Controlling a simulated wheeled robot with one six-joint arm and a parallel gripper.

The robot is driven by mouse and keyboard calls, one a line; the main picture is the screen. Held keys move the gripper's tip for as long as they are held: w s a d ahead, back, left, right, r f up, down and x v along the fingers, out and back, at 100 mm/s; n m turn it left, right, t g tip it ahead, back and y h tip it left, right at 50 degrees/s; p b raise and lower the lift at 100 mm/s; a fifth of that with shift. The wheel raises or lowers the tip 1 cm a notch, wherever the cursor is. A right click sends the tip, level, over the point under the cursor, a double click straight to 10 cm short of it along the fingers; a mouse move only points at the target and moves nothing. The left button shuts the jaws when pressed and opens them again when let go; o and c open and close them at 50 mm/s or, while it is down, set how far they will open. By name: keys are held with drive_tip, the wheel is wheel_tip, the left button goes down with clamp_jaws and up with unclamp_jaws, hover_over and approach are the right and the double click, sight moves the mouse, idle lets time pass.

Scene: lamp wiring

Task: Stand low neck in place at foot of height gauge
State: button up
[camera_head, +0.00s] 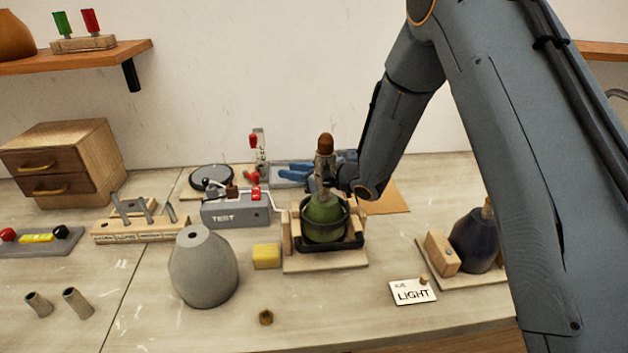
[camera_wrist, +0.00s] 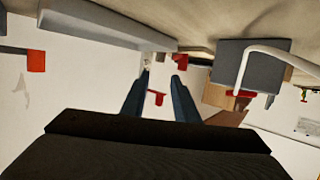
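My gripper (camera_head: 284,173) reaches leftward behind the green lamp body, its two blue fingers apart. The wrist view shows the fingers (camera_wrist: 160,76) open, with nothing visible held between them. An upright metal post with red parts (camera_head: 259,150) stands just left of the fingertips and may be the height gauge; its foot is partly hidden. A red part (camera_wrist: 156,98) shows beyond the finger gap. Two short grey tubes, one left (camera_head: 39,304) and one right (camera_head: 77,302), stand tilted-looking at the front left. I cannot tell whether either is the low neck.
The green lamp body (camera_head: 324,217) with a brown-topped neck stands in a wooden cradle. The TEST box (camera_head: 237,209), a wooden rack of metal pegs (camera_head: 140,229), a grey lamp body (camera_head: 203,268) and a yellow block (camera_head: 267,256) crowd the middle. The front left table is mostly clear.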

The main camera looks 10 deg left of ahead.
drive_tip(key=shift+w+d+r+h, duration=0.1)
drive_tip(key=shift+d+r+h, duration=0.05)
drive_tip(key=shift+d+h, duration=0.2)
drive_tip(key=s+d+r+m+h, duration=0.1)
drive_tip(key=d+m+h, duration=0.15)
drive_tip(key=d, duration=0.45)
drive_tip(key=s+d+r+m+h, duration=0.1)
drive_tip(key=d+m+h, duration=0.15)
drive_tip(key=d, duration=0.55)
drive_tip(key=s+d+m+h, duration=0.1)
drive_tip(key=s+d+h, duration=0.1)
drive_tip(key=d+h, duration=0.35)
drive_tip(key=s+d+m+g, duration=0.2)
drive_tip(key=s+d, duration=0.2)
drive_tip(key=s, duration=0.4)
drive_tip(key=s+d+m+g+h, duration=0.1)
drive_tip(key=s+d+m+g, duration=0.1)
drive_tip(key=s+d, duration=0.3)
drive_tip(key=s+d+m+g, duration=0.1)
drive_tip(key=s+d, duration=0.3)
drive_tip(key=s, duration=0.9)
drive_tip(key=shift+s+d+r+m+g, duration=0.25)
drive_tip(key=shift+d+r+m+g, duration=0.15)
drive_tip(key=shift+g, duration=0.2)
